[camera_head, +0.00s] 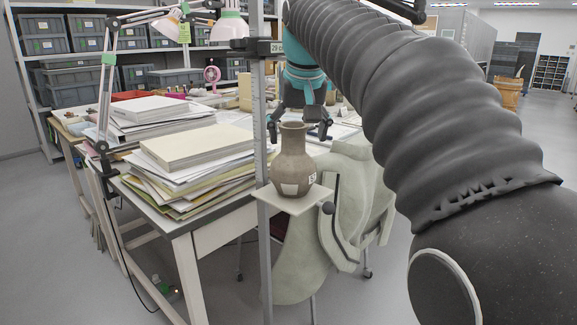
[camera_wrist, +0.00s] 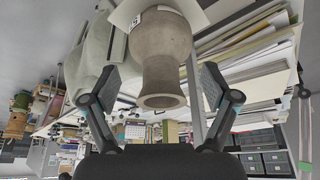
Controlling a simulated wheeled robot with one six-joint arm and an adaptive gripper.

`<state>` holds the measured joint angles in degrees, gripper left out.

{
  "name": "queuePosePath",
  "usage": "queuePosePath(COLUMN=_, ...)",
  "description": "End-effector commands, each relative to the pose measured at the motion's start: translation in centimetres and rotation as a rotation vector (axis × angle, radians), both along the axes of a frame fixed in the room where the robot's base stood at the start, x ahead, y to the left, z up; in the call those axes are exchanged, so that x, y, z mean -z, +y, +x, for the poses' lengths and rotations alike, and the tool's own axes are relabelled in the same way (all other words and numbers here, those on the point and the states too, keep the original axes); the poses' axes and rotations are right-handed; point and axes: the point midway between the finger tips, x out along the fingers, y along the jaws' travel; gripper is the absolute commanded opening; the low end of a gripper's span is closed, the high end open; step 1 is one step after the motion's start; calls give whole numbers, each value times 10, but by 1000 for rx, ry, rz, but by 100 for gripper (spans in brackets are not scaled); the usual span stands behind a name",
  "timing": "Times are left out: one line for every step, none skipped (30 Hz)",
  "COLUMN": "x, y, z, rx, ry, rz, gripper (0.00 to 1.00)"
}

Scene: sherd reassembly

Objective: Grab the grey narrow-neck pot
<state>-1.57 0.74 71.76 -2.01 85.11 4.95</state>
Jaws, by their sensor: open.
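The grey narrow-neck pot (camera_head: 293,165) stands upright on a small pale square platform (camera_head: 290,203) fixed to a metal post. Two small white labels are on its lower body. My gripper (camera_head: 304,130) is behind the pot in the head view, its fingers spread and partly hidden by the pot. In the wrist view the image is upside down. There the pot (camera_wrist: 161,55) shows large between the two open black fingers of my gripper (camera_wrist: 155,85), with clear gaps on both sides. I cannot tell that either finger touches it.
The metal post (camera_head: 260,130) stands close to the pot's left. A table with stacked papers (camera_head: 190,160) and a desk lamp (camera_head: 228,25) is at the left. Open floor lies at right.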

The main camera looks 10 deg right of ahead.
Motion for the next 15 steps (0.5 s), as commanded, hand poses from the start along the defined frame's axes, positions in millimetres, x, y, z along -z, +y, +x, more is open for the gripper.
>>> queuePosePath(x=0, y=0, z=2, rx=0, ry=0, rz=0, gripper=86)
queuePosePath(x=0, y=0, z=3, rx=0, ry=0, rz=0, gripper=86)
queuePosePath(x=0, y=0, z=5, rx=0, ry=0, rz=0, gripper=86)
queuePosePath(x=0, y=-1, z=8, rx=0, ry=1, rz=0, gripper=86)
queuePosePath(x=0, y=-1, z=11, rx=0, ry=1, rz=0, gripper=86)
queuePosePath(x=0, y=-1, z=16, rx=0, ry=1, rz=0, gripper=86)
queuePosePath(x=0, y=-1, z=20, rx=0, ry=1, rz=0, gripper=86)
queuePosePath(x=0, y=-1, z=25, rx=0, ry=2, rz=0, gripper=86)
queuePosePath(x=-1, y=-2, z=32, rx=0, ry=1, rz=0, gripper=86)
queuePosePath(x=0, y=-2, z=37, rx=0, ry=2, rz=0, gripper=86)
queuePosePath(x=0, y=-2, z=41, rx=0, ry=1, rz=0, gripper=86)
queuePosePath(x=2, y=-3, z=46, rx=0, ry=1, rz=0, gripper=86)
queuePosePath(x=10, y=-3, z=46, rx=0, ry=2, rz=0, gripper=86)
queuePosePath(x=14, y=-3, z=47, rx=0, ry=2, rz=0, gripper=86)
queuePosePath(x=19, y=-3, z=49, rx=0, ry=2, rz=0, gripper=86)
